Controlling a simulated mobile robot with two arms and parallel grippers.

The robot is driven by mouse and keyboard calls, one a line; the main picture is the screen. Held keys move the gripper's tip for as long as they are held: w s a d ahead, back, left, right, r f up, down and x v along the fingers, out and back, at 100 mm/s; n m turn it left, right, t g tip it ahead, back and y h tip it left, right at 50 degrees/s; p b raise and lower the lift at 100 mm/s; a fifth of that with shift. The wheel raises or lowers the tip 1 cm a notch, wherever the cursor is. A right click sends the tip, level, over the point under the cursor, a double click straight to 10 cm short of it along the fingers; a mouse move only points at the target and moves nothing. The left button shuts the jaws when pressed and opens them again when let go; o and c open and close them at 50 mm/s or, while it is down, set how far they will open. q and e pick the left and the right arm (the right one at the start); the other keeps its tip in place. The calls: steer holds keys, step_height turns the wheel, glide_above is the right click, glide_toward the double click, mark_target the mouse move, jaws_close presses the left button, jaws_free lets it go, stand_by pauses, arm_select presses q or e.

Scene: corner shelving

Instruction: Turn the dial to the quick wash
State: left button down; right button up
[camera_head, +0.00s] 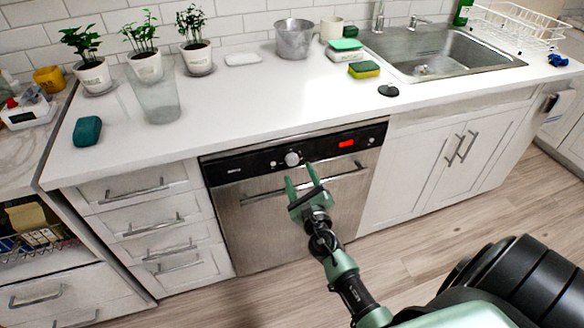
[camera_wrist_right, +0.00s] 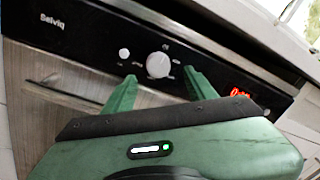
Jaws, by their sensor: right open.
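The dishwasher (camera_head: 270,215) has a steel front and a black control panel (camera_head: 238,172) under the counter. Its round white dial (camera_head: 292,159) sits near the middle of the panel; it also shows in the right wrist view (camera_wrist_right: 158,65). Small marks ring the dial but are too small to read. My right gripper (camera_head: 302,173) is open in front of the panel, just below the dial. In the right wrist view its two green fingers (camera_wrist_right: 158,82) stand to either side of the dial's lower part, with no clear contact. My left gripper is not in view.
A steel handle (camera_head: 240,200) runs across the door below the panel. A white button (camera_wrist_right: 124,53) is left of the dial, and a red display (camera_head: 346,143) is to its right. The counter edge overhangs the panel. Drawers (camera_head: 150,225) and cabinet doors (camera_head: 440,165) flank the dishwasher.

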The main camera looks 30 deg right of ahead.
mark_target(293, 163)
steer(key=shift+x, duration=2.3)
steer(key=shift+a, duration=0.1)
jaws_close()
